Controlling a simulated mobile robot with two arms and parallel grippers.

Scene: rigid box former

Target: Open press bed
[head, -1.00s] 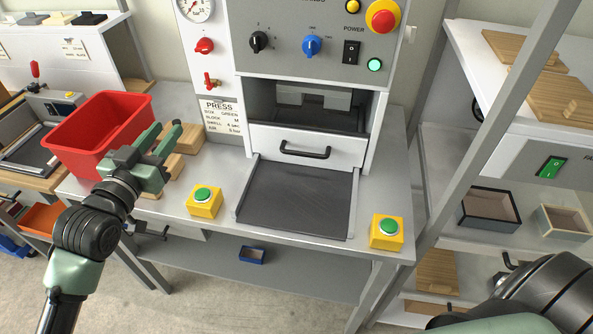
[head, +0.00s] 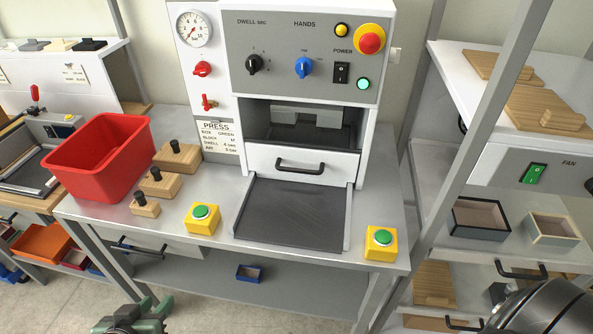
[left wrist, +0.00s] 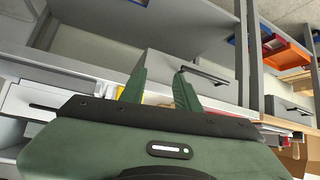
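The press (head: 305,50) stands at the back middle of the bench. Its white front panel with a black handle (head: 300,166) stands upright below the press opening. A dark flat bed plate (head: 291,216) lies between side rails in front of that panel. My left gripper (head: 145,312) is low at the bottom left of the head view, in front of the bench and away from the press. In the left wrist view its two green fingers (left wrist: 160,90) are apart with nothing between them. My right gripper is not visible; only dark arm parts show at the lower right.
Yellow boxes with green buttons flank the bed, left (head: 203,219) and right (head: 380,243). Wooden blocks (head: 160,183) and a red bin (head: 100,160) are to the left. A drawer with a black handle (left wrist: 205,76) is under the bench. A metal rack (head: 440,170) stands at right.

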